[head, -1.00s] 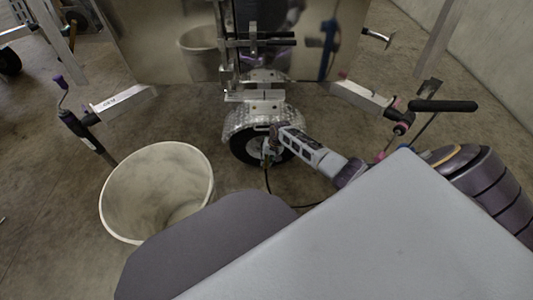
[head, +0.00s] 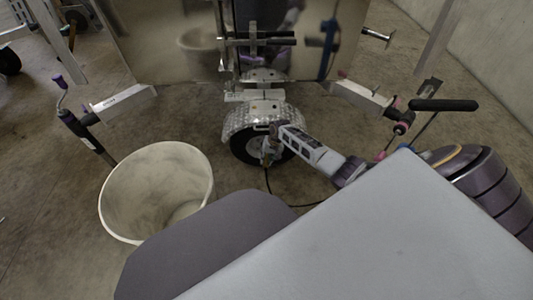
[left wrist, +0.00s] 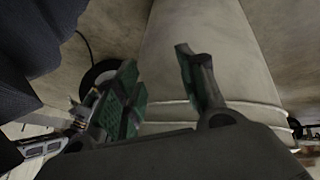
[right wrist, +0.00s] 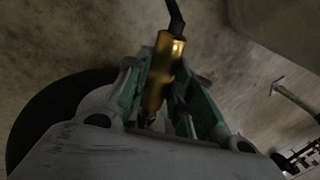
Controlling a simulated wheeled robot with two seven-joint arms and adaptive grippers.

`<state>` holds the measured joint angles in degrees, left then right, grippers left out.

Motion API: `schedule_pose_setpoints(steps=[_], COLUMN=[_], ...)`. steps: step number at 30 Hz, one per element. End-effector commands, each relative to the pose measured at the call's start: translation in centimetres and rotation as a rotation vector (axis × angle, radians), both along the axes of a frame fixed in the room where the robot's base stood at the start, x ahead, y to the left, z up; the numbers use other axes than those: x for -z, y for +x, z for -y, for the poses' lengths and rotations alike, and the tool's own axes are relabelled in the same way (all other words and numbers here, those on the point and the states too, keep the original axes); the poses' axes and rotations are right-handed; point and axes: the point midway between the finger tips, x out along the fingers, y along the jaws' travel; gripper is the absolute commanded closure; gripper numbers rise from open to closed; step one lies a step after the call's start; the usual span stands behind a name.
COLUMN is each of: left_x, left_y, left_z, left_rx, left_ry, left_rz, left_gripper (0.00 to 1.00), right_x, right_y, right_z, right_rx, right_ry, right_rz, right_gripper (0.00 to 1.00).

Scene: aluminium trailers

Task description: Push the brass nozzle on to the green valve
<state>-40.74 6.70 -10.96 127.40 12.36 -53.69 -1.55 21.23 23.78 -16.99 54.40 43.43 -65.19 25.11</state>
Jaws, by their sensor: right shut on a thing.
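The brass nozzle (right wrist: 160,75) is a gold cylinder on a black hose, seen in the right wrist view between the green-padded fingers of my right gripper (right wrist: 164,98). The gripper is shut on it. In the head view my right gripper (head: 272,143) is at the trailer wheel (head: 245,148), by the hub. The hose (head: 268,183) hangs below it. The green valve cannot be made out; the wheel's hub is largely hidden behind the gripper. In the left wrist view my left gripper (left wrist: 160,90) is open and empty, with a pale bucket beyond it.
The pale bucket (head: 112,205) stands on the floor at the left. A silver fender (head: 235,121) covers the wheel top. Trailer legs with crank handles stand at left (head: 125,101) and right (head: 358,98). Concrete floor lies open between bucket and wheel.

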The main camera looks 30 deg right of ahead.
Motion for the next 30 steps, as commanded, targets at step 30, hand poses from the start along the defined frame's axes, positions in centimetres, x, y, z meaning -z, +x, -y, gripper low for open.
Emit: schedule_pose_setpoints(steps=[30], left_x=[1.1], left_y=[0.0], left_z=[0.0], left_rx=[0.0], left_ry=[0.0], left_rz=[0.0], left_gripper=[0.6], right_x=[0.0], right_y=[1.4], right_z=[0.8], right_rx=[0.0], right_ry=[0.0], right_rz=[0.001], right_gripper=[1.0])
